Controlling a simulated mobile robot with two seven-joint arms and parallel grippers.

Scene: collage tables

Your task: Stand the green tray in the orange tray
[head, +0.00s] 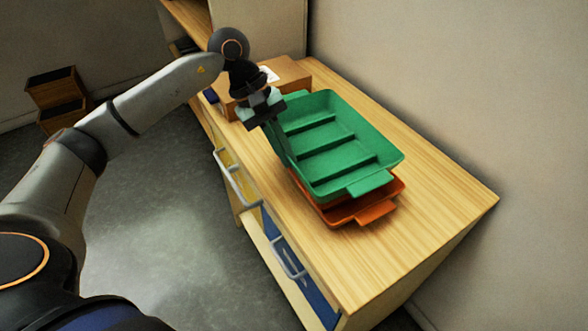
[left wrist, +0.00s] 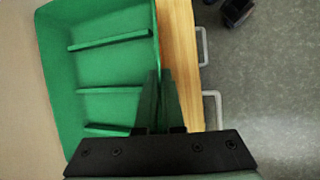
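The green tray (head: 335,140), with ridges across its floor and a handle tab at its near end, is over the orange tray (head: 365,208) on the wooden cabinet top. Only the near end of the orange tray shows; the green tray hides the rest. I cannot tell whether the green tray rests in it or hangs just above. My left gripper (head: 279,140) points down at the green tray's left wall, its fingers close together on either side of it. The left wrist view shows the fingers (left wrist: 159,103) at the wall of the green tray (left wrist: 105,70). My right gripper is out of view.
A cardboard box (head: 285,80) stands behind the green tray on the cabinet top (head: 440,205). The top is clear at the near right. Drawers with handles (head: 290,258) line the cabinet front. A wall runs along the right, and wooden bins (head: 55,90) stand far left.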

